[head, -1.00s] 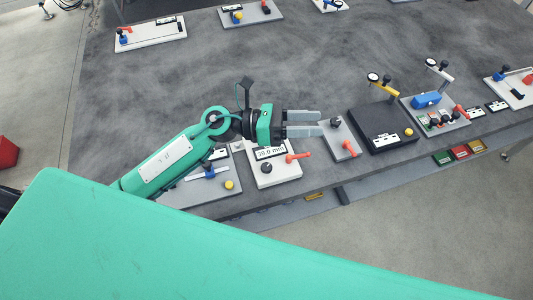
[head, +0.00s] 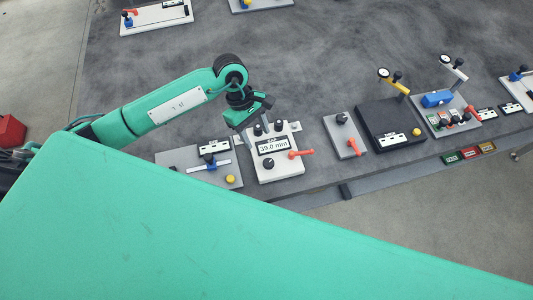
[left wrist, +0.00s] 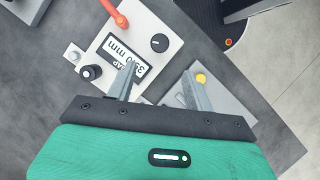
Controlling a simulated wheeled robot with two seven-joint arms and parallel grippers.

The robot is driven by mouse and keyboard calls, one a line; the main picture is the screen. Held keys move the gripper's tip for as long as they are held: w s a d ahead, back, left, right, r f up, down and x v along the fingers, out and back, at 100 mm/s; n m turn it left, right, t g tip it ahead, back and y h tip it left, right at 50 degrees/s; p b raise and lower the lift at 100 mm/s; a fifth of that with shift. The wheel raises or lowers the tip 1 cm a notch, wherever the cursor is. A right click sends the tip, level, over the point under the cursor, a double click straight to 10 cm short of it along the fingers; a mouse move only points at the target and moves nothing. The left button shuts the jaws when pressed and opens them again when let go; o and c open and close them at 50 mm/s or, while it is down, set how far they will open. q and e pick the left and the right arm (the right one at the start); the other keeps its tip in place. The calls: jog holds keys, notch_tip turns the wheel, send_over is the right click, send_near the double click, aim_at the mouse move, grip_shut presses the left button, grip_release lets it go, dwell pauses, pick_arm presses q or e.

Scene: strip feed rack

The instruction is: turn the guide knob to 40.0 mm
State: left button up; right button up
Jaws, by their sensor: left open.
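The white unit (head: 292,168) has a display (head: 273,146) that reads GAP 39.0 mm. A round black knob (head: 269,163) sits near its front left corner, with a white pointer mark seen in the left wrist view (left wrist: 160,42). An orange lever (head: 298,154) is at the front right. More black knobs (head: 279,126) stand along the unit's back edge; I see no label that tells which one is the guide knob. My left gripper (left wrist: 159,72) is open and empty, pointing down above the unit's back left part. My right gripper is out of view.
A grey plate (head: 169,158) with a blue slider and a yellow button (head: 230,179) lies just left of the unit. A grey plate with an orange lever (head: 354,147) stands to the right, then a black box (head: 388,122).

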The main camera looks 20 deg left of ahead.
aim_at(268, 162)
pick_arm(q)
jog(key=p+x, duration=0.3)
jog(key=x, duration=0.6)
jog(key=shift+d+f+p, duration=0.15)
jog(key=shift+p, duration=0.2)
jog(key=shift+s+d+f, duration=0.15)
jog(key=shift+f, duration=0.45)
jog(key=c, duration=1)
